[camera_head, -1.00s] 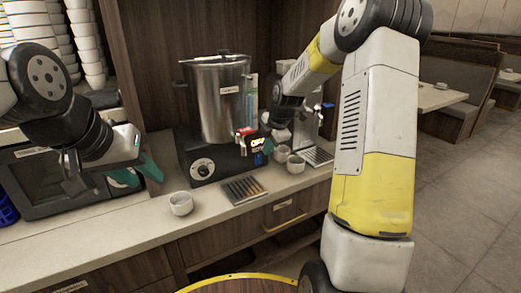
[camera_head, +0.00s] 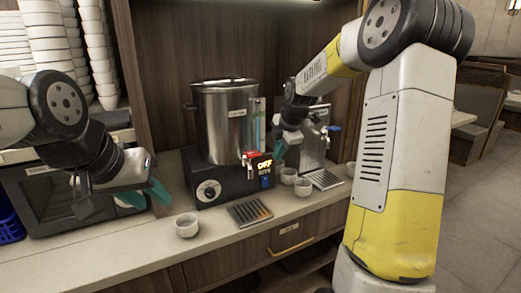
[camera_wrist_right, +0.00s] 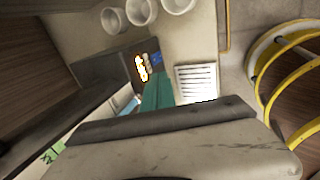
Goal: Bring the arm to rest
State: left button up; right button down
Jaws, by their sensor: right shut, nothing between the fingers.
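My right arm rises on the right of the head view and bends toward the counter. Its gripper (camera_head: 280,149) is shut and empty, hanging in front of the machines at the back. Its teal fingers also show in the right wrist view (camera_wrist_right: 157,92), together, with nothing between them. My left gripper (camera_head: 147,195) is at the left, above the counter's front part and in front of a dark oven-like box (camera_head: 75,190). Its two teal fingers look apart and empty.
A steel urn (camera_head: 225,120) stands on a black base with a drip grate (camera_head: 249,212). A white cup (camera_head: 187,226) sits left of the grate; several more cups (camera_head: 302,187) stand right of it. A coffee machine (camera_head: 312,140) is behind. Stacked bowls (camera_head: 48,40) stand upper left.

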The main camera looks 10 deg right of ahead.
jog(key=s+a+r+m, duration=0.1)
jog(key=s+r+m, duration=0.3)
jog(key=s+m, duration=0.6)
jog(key=s+a+r+m+t, duration=0.1)
jog(key=s+r+m, duration=0.3)
jog(key=s+m, duration=0.7)
jog(key=s+a, duration=0.1)
jog(key=s, duration=1)
jog(key=shift+r+t, duration=0.15)
jog(key=shift+t, duration=0.15)
